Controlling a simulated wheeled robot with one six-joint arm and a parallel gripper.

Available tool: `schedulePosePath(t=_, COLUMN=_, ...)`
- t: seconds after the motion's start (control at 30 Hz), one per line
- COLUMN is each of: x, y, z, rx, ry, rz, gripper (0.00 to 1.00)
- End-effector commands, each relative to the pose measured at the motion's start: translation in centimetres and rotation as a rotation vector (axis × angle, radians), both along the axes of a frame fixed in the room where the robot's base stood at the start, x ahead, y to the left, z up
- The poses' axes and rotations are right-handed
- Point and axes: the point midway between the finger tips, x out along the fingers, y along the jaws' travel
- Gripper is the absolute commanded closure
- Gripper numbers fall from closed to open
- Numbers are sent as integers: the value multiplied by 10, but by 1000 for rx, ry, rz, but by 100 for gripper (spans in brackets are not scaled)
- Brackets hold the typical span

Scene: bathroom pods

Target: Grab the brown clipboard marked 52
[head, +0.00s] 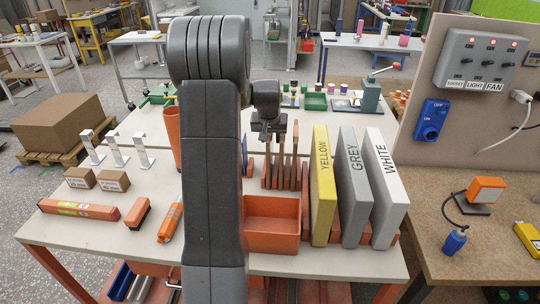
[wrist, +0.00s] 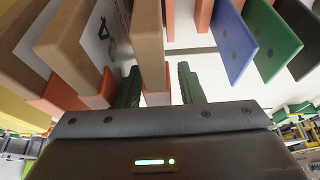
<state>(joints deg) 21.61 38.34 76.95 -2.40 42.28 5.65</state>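Several brown clipboards (head: 286,168) stand upright on edge in a row on the table, behind the orange bin. In the wrist view, one brown clipboard (wrist: 149,40) reaches down between the two green fingers of my gripper (wrist: 158,88). The fingers are apart, with a gap visible at least on the right side of that board. I cannot tell whether the left finger touches it. Its number is hidden, and I cannot read a 52 anywhere. Another brown clipboard (wrist: 75,40) to the left shows part of a number, seemingly a 4. My gripper (head: 272,133) is above the row in the head view.
Blue (wrist: 236,35) and green (wrist: 272,42) boards stand to the right in the wrist view. Yellow (head: 323,185), grey (head: 354,185) and white (head: 384,185) binders stand right of the row. An orange bin (head: 272,240) sits in front. My arm hides part of the table.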

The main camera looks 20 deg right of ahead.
Motion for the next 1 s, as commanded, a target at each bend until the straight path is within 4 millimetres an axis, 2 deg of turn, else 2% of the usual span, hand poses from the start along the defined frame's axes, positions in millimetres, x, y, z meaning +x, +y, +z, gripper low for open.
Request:
schedulePosePath(t=0.3, x=0, y=0, z=-1, rx=0, ry=0, rz=0, gripper=65)
schedulePosePath(t=0.5, x=0, y=0, z=-1, rx=0, ry=0, rz=0, gripper=100)
schedulePosePath(t=0.83, x=0, y=0, z=0, rx=0, ry=0, rz=0, gripper=100)
schedulePosePath(t=1.0, x=1, y=0, z=10, rx=-1, ry=-3, rz=0, gripper=100)
